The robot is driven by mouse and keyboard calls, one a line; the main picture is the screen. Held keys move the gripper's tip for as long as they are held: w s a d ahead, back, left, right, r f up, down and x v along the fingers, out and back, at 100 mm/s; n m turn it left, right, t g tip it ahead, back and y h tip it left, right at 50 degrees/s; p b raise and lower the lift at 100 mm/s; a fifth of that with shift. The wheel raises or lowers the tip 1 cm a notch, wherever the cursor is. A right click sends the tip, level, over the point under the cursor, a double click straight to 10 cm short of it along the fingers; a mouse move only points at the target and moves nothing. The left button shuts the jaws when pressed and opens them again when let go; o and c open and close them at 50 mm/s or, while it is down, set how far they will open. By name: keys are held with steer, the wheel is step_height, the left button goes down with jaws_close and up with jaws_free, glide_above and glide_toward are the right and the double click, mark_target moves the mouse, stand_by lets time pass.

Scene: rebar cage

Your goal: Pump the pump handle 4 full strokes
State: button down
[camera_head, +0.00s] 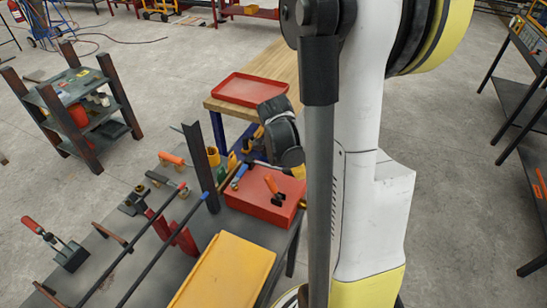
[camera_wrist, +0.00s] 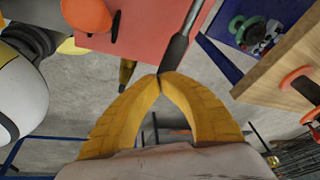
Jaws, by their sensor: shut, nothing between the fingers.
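My gripper (camera_wrist: 159,77) is shut, its two yellow fingers meeting at the tips in the wrist view. In the head view its dark wrist and yellow fingers (camera_head: 297,171) are above the back right of the red box. A dark grey metal bar (camera_wrist: 180,45) runs down past the fingertips in the wrist view, close to them; I cannot tell if they touch. No part is clearly recognisable as the pump handle. A blue-ended tool (camera_head: 240,173) and an orange-handled tool (camera_head: 272,185) lie on or over the red box (camera_head: 258,208).
A dark bench (camera_head: 75,262) with long rods and hand tools fills the lower left, with a yellow tray (camera_head: 225,272). A dark upright post (camera_head: 198,155) stands near the red box. A wooden table (camera_head: 283,62) carries a red tray (camera_head: 250,90).

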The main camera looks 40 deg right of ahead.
steer(key=w+a+r+p, duration=0.1)
steer(key=w+r+p, duration=0.2)
steer(key=r+p, duration=0.4)
steer(key=v, duration=0.3)
steer(key=shift+d, duration=0.2)
steer(key=shift+w, duration=0.1)
steer(key=shift+s+d+f+b, duration=0.15)
steer(key=shift+s+f+b, duration=0.1)
steer(key=shift+f+b, duration=0.25)
steer(key=shift+f, duration=0.1)
steer(key=shift+s+d+f+b, duration=0.1)
steer(key=shift+s+f+b, duration=0.2)
steer(key=shift+f+b, duration=0.25)
steer(key=shift+f, duration=0.1)
steer(key=shift+s+d+f+b, duration=0.1)
steer(key=shift+s+f+b, duration=0.2)
steer(key=shift+f+b, duration=0.25)
